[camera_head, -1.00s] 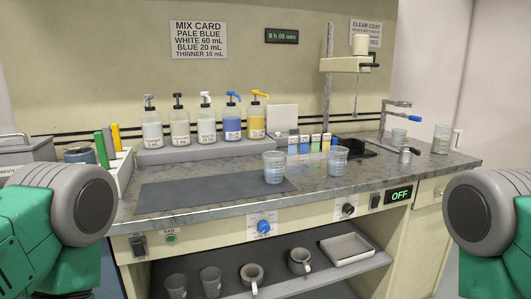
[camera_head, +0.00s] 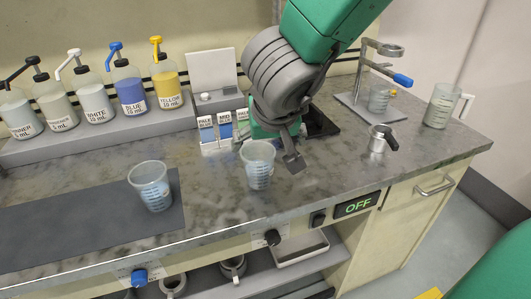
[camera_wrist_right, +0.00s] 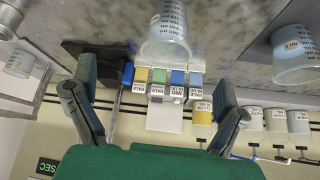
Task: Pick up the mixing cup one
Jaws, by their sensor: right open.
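Two clear graduated cups stand upright on the counter; I cannot tell which one is mixing cup one. One cup (camera_head: 150,187) stands on the dark mat, and it shows at the right of the wrist view (camera_wrist_right: 293,58). The other cup (camera_head: 258,168) stands on bare counter, right of the mat. My right gripper (camera_head: 277,150) is open just behind and right of this cup, pointing down. In the right wrist view this cup (camera_wrist_right: 166,38) appears between the lines of the two spread fingers, with nothing held. My left gripper is out of view.
Colour sample cards (camera_head: 225,130) stand close behind the cup near my gripper. Pump bottles (camera_head: 130,90) line a raised shelf behind. A metal pot (camera_head: 379,143), a ring stand (camera_head: 360,100) and a jug (camera_head: 440,105) are at right. The counter front is clear.

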